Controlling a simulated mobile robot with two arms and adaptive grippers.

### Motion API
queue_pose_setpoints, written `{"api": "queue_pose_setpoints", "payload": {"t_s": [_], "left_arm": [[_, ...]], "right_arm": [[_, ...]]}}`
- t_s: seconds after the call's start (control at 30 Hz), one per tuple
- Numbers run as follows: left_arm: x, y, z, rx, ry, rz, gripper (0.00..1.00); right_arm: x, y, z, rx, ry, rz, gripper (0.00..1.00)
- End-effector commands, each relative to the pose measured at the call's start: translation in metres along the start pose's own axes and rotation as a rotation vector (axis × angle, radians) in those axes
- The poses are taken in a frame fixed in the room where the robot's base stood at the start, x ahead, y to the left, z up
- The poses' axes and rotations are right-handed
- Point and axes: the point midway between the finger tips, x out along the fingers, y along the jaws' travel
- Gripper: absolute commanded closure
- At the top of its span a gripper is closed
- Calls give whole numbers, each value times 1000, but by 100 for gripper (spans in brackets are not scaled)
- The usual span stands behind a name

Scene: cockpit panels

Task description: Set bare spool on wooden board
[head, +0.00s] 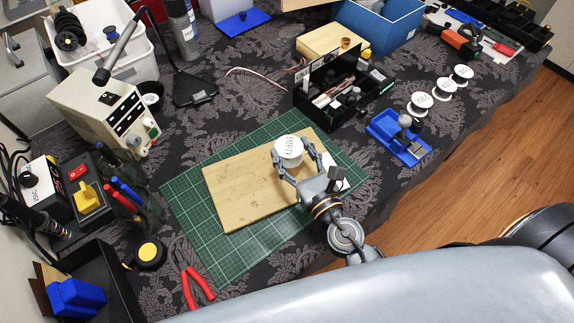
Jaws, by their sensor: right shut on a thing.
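The bare spool (288,150) is white with the word "EMPTY" on its top face. My right gripper (294,165) is shut on it, one finger on each side. The spool is over the far right part of the wooden board (235,190), its top facing up. I cannot tell whether its underside touches the board. The board is pale, rectangular and lies on a green cutting mat (190,215). My left gripper is not in view.
Several white spools (420,103) stand in a row at the right. A blue holder (395,140) and an open black box (340,95) are beyond the mat. Red-handled pliers (197,287) lie at the mat's near left edge. The board's left part is clear.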

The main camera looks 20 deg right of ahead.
Motion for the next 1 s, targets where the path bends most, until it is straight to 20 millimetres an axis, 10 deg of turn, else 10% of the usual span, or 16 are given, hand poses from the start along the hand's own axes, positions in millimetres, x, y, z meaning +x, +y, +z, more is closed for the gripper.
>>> {"api": "queue_pose_setpoints", "payload": {"t_s": [0.43, 0.87, 0.9, 1.0], "left_arm": [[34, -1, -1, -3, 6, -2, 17], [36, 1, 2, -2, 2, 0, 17], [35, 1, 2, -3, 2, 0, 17], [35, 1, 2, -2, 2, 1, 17]], "right_arm": [[9, 10, -46, -3, 0, 1, 61], [9, 10, -50, 0, -1, -1, 61], [9, 10, -48, 0, -1, -1, 34], [9, 10, -48, 0, -1, -1, 17]]}}
